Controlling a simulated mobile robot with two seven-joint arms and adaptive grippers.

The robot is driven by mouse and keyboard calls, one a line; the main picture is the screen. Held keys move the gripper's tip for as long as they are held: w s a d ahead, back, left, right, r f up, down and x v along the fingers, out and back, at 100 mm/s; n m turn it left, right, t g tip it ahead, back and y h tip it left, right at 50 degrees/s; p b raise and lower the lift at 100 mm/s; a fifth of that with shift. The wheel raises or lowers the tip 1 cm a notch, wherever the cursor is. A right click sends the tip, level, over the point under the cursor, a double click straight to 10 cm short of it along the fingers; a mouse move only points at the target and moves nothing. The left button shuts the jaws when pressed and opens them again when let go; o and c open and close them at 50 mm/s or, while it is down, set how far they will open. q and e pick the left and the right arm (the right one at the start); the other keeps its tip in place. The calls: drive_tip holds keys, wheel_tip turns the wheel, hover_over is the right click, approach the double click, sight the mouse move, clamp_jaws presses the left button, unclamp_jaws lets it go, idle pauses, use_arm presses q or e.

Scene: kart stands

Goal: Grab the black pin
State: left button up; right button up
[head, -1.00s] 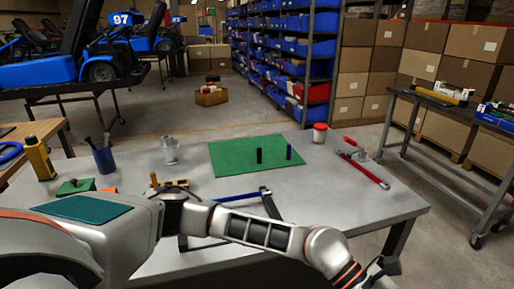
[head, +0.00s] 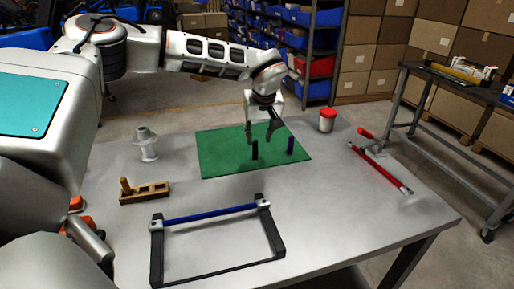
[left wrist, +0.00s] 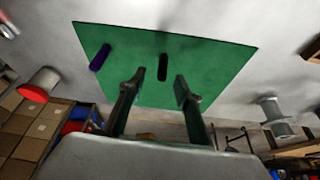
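The black pin (head: 255,149) stands upright on the green mat (head: 220,160) in the head view. It also shows in the left wrist view (left wrist: 163,67), ahead of and between the fingertips. A dark blue-purple pin (head: 290,145) stands to its right on the mat; it shows at the left in the left wrist view (left wrist: 100,57). My left gripper (head: 259,138) is open and empty, pointing down over the mat close to the black pin. In the left wrist view its two fingers (left wrist: 158,87) are spread apart, with clear mat between them. My right gripper is not in view.
Shelves and boxes stand behind.

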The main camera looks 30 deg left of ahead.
sight(256, 144)
use_arm(q)
drive_tip(key=shift+w+a+f, duration=0.15)
drive_tip(key=shift+a+f, duration=0.15)
drive_tip(key=shift+a, duration=0.05)
drive_tip(key=shift+a+f, duration=0.1)
drive_tip(key=shift+f, duration=0.6)
drive_tip(key=b+x, duration=0.1)
drive_tip(key=x, duration=0.1)
drive_tip(key=b+x, duration=0.1)
drive_tip(key=x, duration=0.2)
drive_tip(key=shift+w+a+f, duration=0.15)
drive_tip(key=shift+a+f, duration=0.05)
drive_tip(key=shift+a, duration=0.1)
drive_tip(key=shift+r, duration=0.15)
clamp_jaws()
